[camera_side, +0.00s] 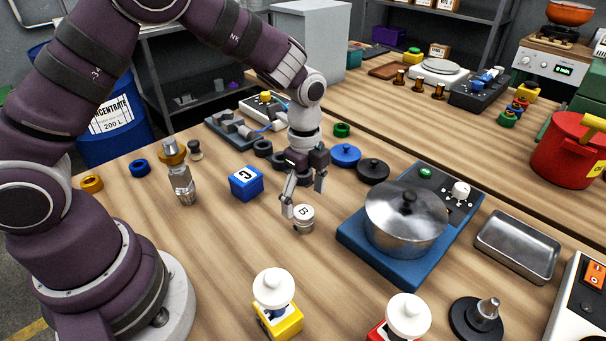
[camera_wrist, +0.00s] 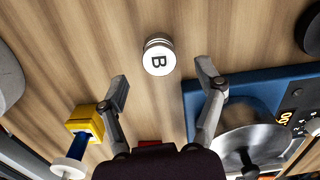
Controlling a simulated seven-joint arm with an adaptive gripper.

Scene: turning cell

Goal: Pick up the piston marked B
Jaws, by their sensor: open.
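The piston marked B (camera_side: 303,218) is a small metal cylinder with a white top bearing a black B. It stands upright on the wooden table, left of the blue hotplate. In the wrist view the piston (camera_wrist: 158,57) is ahead of the fingertips and roughly centred between them. My gripper (camera_side: 302,198) is open and empty, just above and behind the piston in the side view. In the wrist view my gripper (camera_wrist: 162,78) has its two fingers spread wide, with no visible contact with the piston.
A blue hotplate (camera_side: 356,240) bears a lidded metal pot (camera_side: 405,222) to the right. A blue block marked 9 (camera_side: 246,183) is to the left. A yellow-based item with a white top (camera_side: 274,290) stands in front. The wood around the piston is clear.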

